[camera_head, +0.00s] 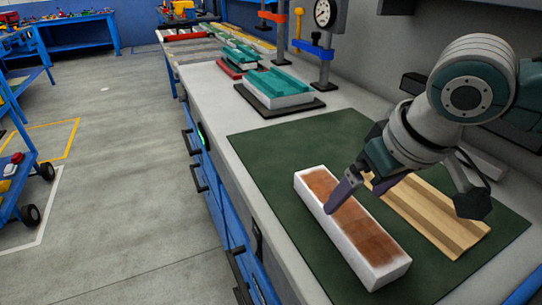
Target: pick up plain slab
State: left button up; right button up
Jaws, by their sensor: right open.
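A long white slab (387,278) with a brown, grained top face lies on the green mat (262,148). A flat wooden board (440,218) with light and darker stripes lies on the mat just to its right. No label shows which piece is the plain slab. My right gripper (354,200) is open, with its dark purple fingers over the slab's far half. One finger overlaps the brown top in the picture; I cannot tell whether it touches. The arm hides part of the board's far end. My left gripper is out of view.
Beyond the mat, a white block with a teal ribbed top (277,86) sits on a dark plate. A gauge stand (325,50) rises behind it along the wall. The mat's left part is clear. Blue drawers (215,195) front the bench.

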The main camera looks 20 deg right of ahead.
aim_at(345, 210)
jog(key=shift+x, duration=0.85)
jog(key=b+x, duration=0.1)
jog(key=x, duration=0.3)
jog(key=shift+f+b, duration=0.3)
jog(key=shift+f, duration=0.05)
jog(key=shift+w+f, duration=0.15)
jog(key=shift+c, duration=0.2)
jog(key=c, duration=1)
jog(key=shift+c, duration=0.7)
